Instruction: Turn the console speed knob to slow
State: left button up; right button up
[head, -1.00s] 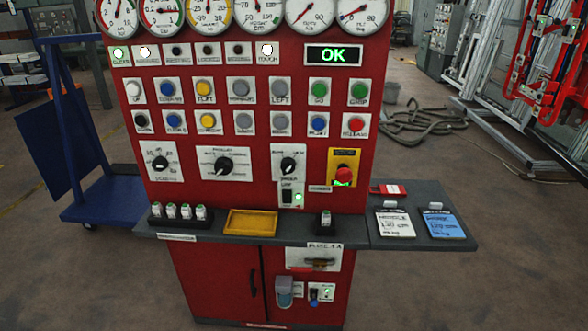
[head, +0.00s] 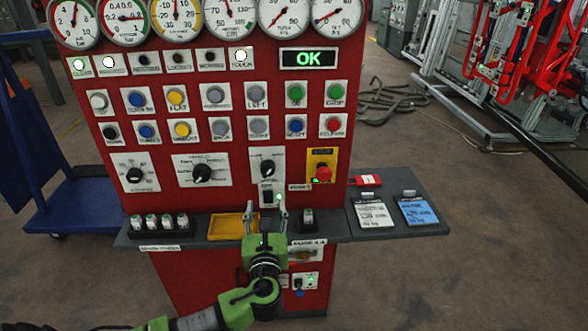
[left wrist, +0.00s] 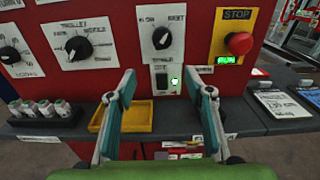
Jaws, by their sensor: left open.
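The speed knob (head: 267,167) is a black rotary knob on a white plate on the red console, the rightmost of three such knobs. It also shows in the left wrist view (left wrist: 161,38), upper middle, between small labels; its white mark seems to lean up and right, but the lettering is blurred. My left gripper (head: 264,212) is open and empty in front of the console shelf, below the knob and apart from it. In the left wrist view its two fingers (left wrist: 160,88) stand apart with the switch plate between and beyond them. My right gripper is not in view.
A red stop button (head: 323,173) on a yellow plate is right of the knob. A lit switch plate (left wrist: 168,80) is just below it. A yellow tray (head: 226,227) and small black holders sit on the grey shelf (head: 325,227). Two cards lie at right.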

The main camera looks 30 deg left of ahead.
aim_at(268, 174)
pick_arm(q)
jog(key=x, duration=0.4)
jog(key=r+p+x, duration=0.1)
jog(key=x, duration=0.4)
jog(key=r+x, duration=0.1)
jog(key=x, duration=0.3)
jog(key=shift+w+p, duration=0.3)
jog(key=shift+w, duration=0.1)
jog(key=c, duration=1.1)
